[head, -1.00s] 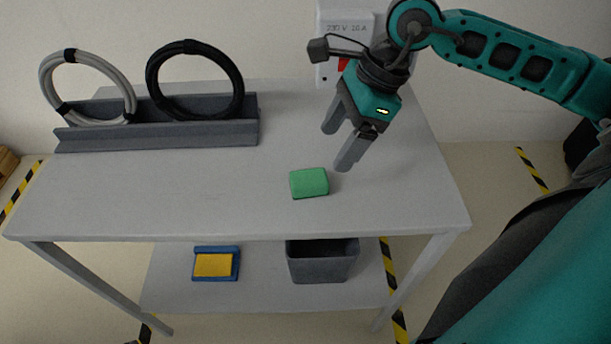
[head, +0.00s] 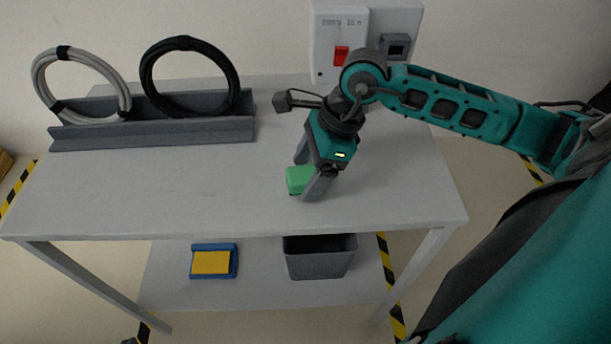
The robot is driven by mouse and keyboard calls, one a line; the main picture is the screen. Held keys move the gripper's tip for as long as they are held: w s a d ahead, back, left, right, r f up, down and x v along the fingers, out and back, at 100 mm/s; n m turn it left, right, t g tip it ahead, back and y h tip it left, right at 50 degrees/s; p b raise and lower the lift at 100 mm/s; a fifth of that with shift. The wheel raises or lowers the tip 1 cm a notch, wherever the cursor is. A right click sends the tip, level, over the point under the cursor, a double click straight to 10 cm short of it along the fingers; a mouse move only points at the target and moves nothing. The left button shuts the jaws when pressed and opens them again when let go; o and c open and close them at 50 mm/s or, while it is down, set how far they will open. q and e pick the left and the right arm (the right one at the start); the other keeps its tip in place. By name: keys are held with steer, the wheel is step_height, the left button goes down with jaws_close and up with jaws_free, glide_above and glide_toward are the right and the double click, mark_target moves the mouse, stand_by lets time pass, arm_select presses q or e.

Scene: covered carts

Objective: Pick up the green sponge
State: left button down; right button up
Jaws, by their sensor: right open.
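The green sponge (head: 297,180) lies on the grey top of the cart (head: 180,195), right of its middle and near the front edge. My right gripper (head: 308,180) is open and pointed down at the sponge. One finger is in front of the sponge's right side and hides part of it; the other is behind it. I cannot tell whether the fingers touch the sponge. My left gripper is out of view.
A grey channel rack (head: 180,135) holding a grey cable coil (head: 80,52) and a black cable coil (head: 190,42) stands at the back left. The lower shelf carries a dark grey bin (head: 320,262) and a blue tray with a yellow pad (head: 211,262). A switch box (head: 340,25) is on the wall.

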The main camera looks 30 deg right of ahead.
mark_target(308, 172)
steer(key=c, duration=1)
steer(key=shift+c, duration=0.2)
step_height(308, 172, up, 20)
steer(key=p, duration=0.2)
steer(key=shift+p, duration=0.4)
steer(key=o, duration=0.4)
steer(key=c, duration=0.3)
